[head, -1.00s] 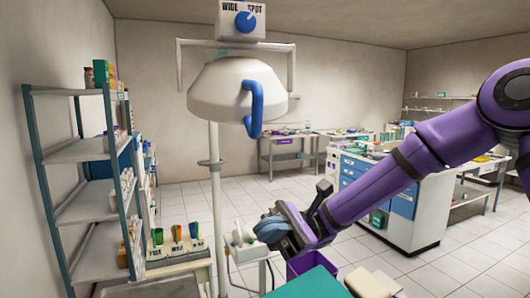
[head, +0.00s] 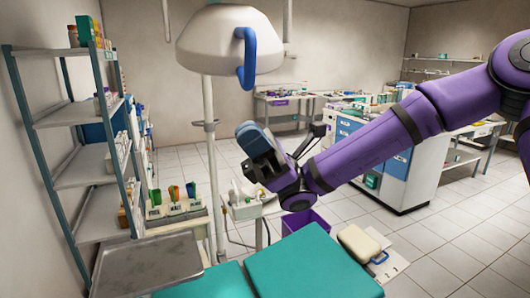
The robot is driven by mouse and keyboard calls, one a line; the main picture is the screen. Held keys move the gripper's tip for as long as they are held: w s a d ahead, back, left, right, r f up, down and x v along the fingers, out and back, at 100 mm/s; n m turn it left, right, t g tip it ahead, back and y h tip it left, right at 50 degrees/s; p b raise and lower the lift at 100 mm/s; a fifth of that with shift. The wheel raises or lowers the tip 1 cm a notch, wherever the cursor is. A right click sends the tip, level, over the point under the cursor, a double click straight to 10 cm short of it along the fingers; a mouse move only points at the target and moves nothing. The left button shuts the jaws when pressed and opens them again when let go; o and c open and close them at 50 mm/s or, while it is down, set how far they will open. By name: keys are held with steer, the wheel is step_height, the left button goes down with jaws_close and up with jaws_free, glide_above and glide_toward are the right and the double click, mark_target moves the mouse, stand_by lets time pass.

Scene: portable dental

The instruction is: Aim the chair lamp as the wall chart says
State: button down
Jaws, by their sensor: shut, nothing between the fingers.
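The chair lamp (head: 215,42) is a white dome on a pole at the top centre-left of the head view. A blue curved handle (head: 249,60) hangs from its right side. The box above the dome, with its dial, is out of the frame. My gripper (head: 249,135) is shut and empty, with blue fingers pointing up and left. It is below the lamp handle and apart from it. No wall chart can be made out in this view.
The teal chair (head: 312,267) is at the bottom, with a metal tray (head: 150,262) to its left. A shelf rack (head: 85,117) stands at the left. A small side stand (head: 254,208) and a purple bin (head: 304,222) are below my arm. Tiled floor is open at the right.

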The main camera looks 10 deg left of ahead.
steer(key=shift+s+d+r, duration=0.1)
steer(key=shift+s+r, duration=0.15)
steer(key=shift+r, duration=0.6)
steer(key=shift+s+d+r, duration=0.1)
steer(key=shift+s+r, duration=0.2)
steer(key=shift+r, duration=0.5)
steer(key=shift+s+d+r, duration=0.1)
steer(key=shift+s+r, duration=0.15)
steer(key=shift+r, duration=0.6)
